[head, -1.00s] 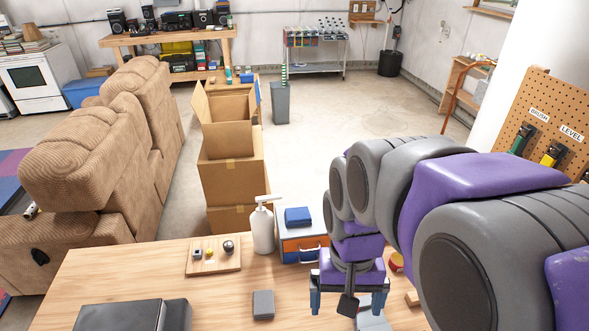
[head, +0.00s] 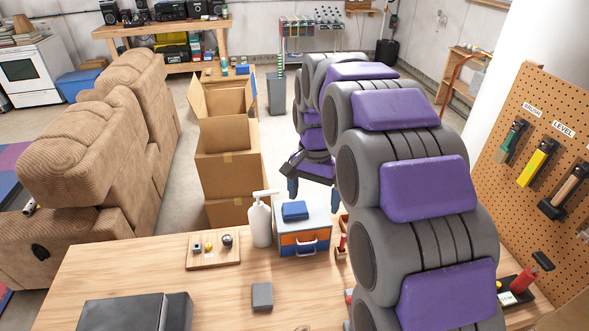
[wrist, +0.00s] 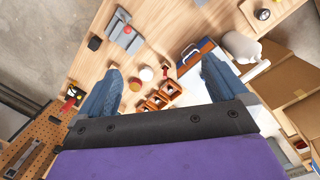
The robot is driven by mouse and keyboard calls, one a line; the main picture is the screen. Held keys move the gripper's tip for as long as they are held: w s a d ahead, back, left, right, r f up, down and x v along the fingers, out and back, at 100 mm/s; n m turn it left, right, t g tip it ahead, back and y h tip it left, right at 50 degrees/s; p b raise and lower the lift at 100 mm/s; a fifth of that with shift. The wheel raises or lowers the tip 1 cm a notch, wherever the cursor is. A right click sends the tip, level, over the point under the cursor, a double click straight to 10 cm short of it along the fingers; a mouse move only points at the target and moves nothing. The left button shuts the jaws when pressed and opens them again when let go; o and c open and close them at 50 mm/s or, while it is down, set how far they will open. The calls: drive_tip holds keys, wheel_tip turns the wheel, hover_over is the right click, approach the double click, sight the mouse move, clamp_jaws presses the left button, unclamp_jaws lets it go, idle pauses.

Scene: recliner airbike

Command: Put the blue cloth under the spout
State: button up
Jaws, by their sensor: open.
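The blue cloth (head: 295,210) lies folded on top of a small drawer box (head: 318,222) with orange and blue drawer fronts. A white pump bottle (head: 261,224) stands upright just left of the box, and its spout (head: 268,193) points right. My gripper (head: 314,188) is open and empty, raised beyond the box's far right side in the head view. In the wrist view, my gripper (wrist: 162,82) points down over the table, with the white bottle (wrist: 240,46) beyond its right finger. I cannot make out the cloth clearly there; the finger covers part of the box.
A wooden board (head: 213,252) with small items, a grey block (head: 262,296) and a black case (head: 125,312) lie on the wooden table. Stacked cardboard boxes (head: 228,170) stand behind it. A pegboard (head: 560,130) with tools is at right. Small wooden boxes (wrist: 157,100) sit below my gripper.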

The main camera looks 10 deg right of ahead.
drive_tip(key=w+f+m+p, duration=0.1)
drive_tip(key=w+f+m, duration=0.15)
drive_tip(key=w, duration=0.55)
drive_tip(key=w+f+m+p, duration=0.1)
drive_tip(key=w+m+p, duration=0.15)
drive_tip(key=w, duration=0.55)
drive_tip(key=m+t+p, duration=0.1)
drive_tip(key=m+p, duration=0.1)
drive_tip(key=m, duration=0.3)
hover_over(295, 208)
wheel_tip(295, 208, down, 10)
drive_tip(key=r, duration=0.1)
drive_tip(key=shift+w+f, duration=0.35)
drive_tip(key=shift+f, duration=0.35)
drive_tip(key=shift+f+b, duration=0.1)
drive_tip(key=shift+b, duration=0.2)
drive_tip(key=f+b, duration=0.3)
drive_tip(key=f, duration=1.4)
drive_tip(key=shift+s+f+b, duration=0.1)
drive_tip(key=shift+s+b, duration=0.1)
drive_tip(key=shift+b, duration=0.2)
drive_tip(key=shift+c, duration=0.5)
drive_tip(key=c, duration=0.9)
